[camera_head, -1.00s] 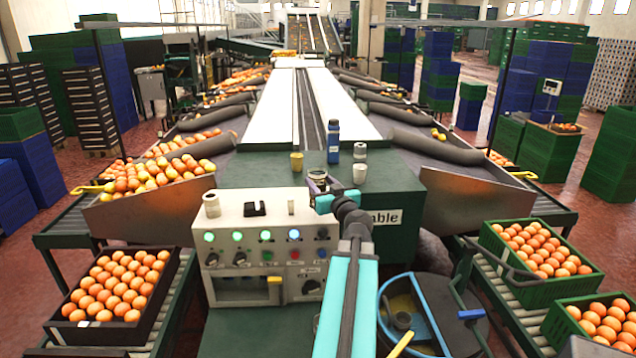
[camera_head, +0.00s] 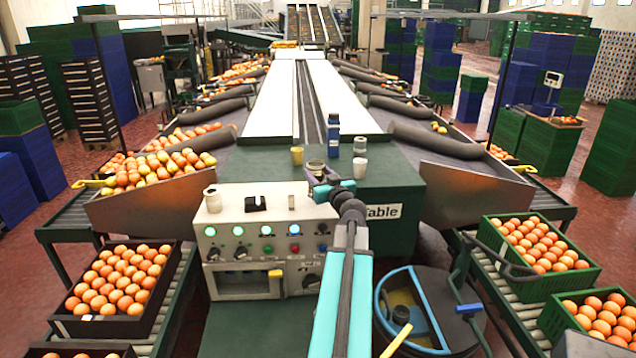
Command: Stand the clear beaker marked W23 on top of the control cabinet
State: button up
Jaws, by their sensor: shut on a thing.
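A small clear beaker (camera_head: 316,168) with a dark rim is at the end of my arm, over the near edge of the green table top. I cannot read any mark on it. My gripper (camera_head: 322,184) is shut on it; the jaws are small and partly hidden by my wrist. The beaker looks upright. The light grey control cabinet (camera_head: 226,268) stands in front of the table, to the left of my arm, with lit buttons and knobs on its face. Its top is below and to the left of the beaker.
On the cabinet top are a pale cup (camera_head: 212,200), a black block (camera_head: 255,204) and a small white cylinder (camera_head: 291,202). On the green table are a yellow cup (camera_head: 297,156), a blue bottle (camera_head: 333,138), a grey container (camera_head: 360,145) and a white cup (camera_head: 360,168).

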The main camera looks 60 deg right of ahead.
jog(key=shift+f+p, duration=0.55)
jog(key=shift+f, duration=1)
jog(key=shift+f+b, duration=0.2)
jog(key=shift+b, duration=0.15)
jog(key=o, duration=1.3)
jog(key=shift+r+p, duration=0.15)
jog(key=shift+p, duration=0.2)
jog(key=shift+s+a+b, duration=0.4)
jog(key=shift+s, duration=0.05)
jog(key=b+v, duration=0.3)
jog(key=v, duration=0.2)
jog(key=shift+s+a, duration=0.15)
jog(key=shift+b, duration=0.6)
jog(key=b, duration=0.3)
jog(key=shift+s+a, duration=0.1)
jog(key=shift+s, duration=0.15)
